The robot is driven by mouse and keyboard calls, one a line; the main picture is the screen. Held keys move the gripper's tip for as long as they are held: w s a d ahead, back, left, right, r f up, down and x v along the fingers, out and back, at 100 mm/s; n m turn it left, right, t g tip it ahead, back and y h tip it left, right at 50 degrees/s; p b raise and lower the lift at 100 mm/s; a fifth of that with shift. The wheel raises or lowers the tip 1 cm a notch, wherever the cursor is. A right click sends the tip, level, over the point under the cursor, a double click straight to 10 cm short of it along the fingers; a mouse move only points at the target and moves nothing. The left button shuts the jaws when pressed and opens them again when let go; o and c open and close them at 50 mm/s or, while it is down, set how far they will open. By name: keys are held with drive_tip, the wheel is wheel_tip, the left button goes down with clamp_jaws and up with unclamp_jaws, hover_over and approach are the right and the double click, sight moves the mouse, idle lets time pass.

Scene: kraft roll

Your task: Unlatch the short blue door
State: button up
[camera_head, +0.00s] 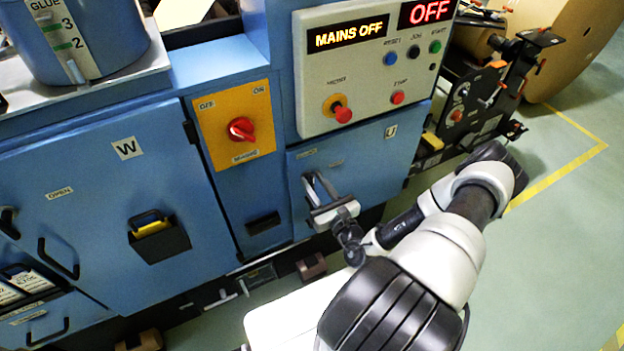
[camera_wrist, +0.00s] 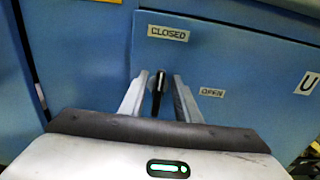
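The short blue door (camera_head: 372,158), marked U, sits flush in the machine below the control panel. It also fills much of the wrist view (camera_wrist: 255,62). Its black latch handle (camera_wrist: 158,92) points up towards the CLOSED label (camera_wrist: 168,33); the OPEN label (camera_wrist: 212,92) is to its right. My gripper (camera_head: 318,186) is at the door's left part. In the wrist view my gripper (camera_wrist: 158,84) is open, with one finger on each side of the handle and a visible gap to each.
A larger blue door (camera_head: 85,195) marked W is at left. The red rotary switch (camera_head: 242,129) on its yellow plate is between the doors. The control panel (camera_head: 375,65) juts out above, reading MAINS OFF. Open green floor (camera_head: 550,235) lies at right.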

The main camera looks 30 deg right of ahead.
drive_tip(key=shift+w, duration=0.7)
clamp_jaws()
